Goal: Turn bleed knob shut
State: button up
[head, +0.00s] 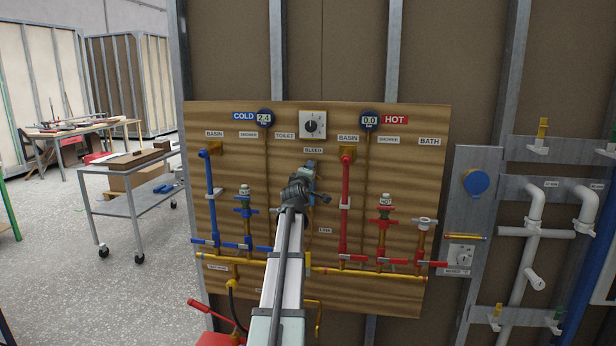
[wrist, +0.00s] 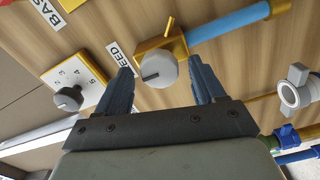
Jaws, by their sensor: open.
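The bleed knob (wrist: 158,70) is a grey round knob with a dark pointer line, on a brass body at the end of a light blue pipe (wrist: 230,19). The partly covered BLEED label (wrist: 119,56) is beside it in the wrist view. My gripper (wrist: 162,64) is open, with one dark blue finger on either side of the knob. The knob appears between the fingertips; I cannot tell whether either finger touches it. In the head view, my arm and gripper cover the knob below the BLEED label (head: 313,150).
A numbered dial (wrist: 68,97) sits close to the left finger. The cold gauge (head: 264,118) reads 2.4 and the hot gauge (head: 370,121) reads 0.0. Blue basin pipe (head: 210,190) and red basin pipe (head: 345,205) stand either side of my arm on the wooden board (head: 430,190).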

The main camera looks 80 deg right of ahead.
jog(key=a, duration=1.3)
jog(key=shift+a, duration=0.2)
